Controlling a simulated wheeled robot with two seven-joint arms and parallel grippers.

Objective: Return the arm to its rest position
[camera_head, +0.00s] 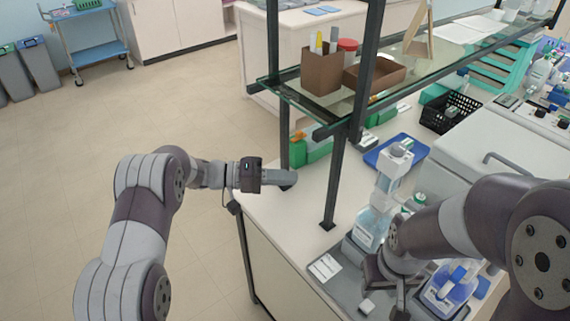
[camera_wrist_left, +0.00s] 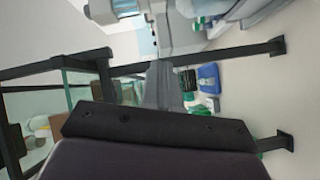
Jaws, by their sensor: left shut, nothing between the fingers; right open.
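My left arm reaches in from the left, and its left gripper (camera_head: 290,178) points right over the near-left end of the bench (camera_head: 285,220). Its grey fingers are together with nothing between them. They also show in the left wrist view (camera_wrist_left: 160,68), closed against each other. My right arm comes in from the right, and its right gripper (camera_head: 385,290) points down over a grey tray (camera_head: 345,280) at the front of the bench. Its dark fingers are apart. The forearm hides part of the bench behind it.
Dark shelf posts (camera_head: 345,170) rise from the bench just right of my left gripper. A glass shelf (camera_head: 300,92) is above and behind it. A clear bottle (camera_head: 368,228) and a blue-capped container (camera_head: 450,285) stand near my right gripper. The floor at left is open.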

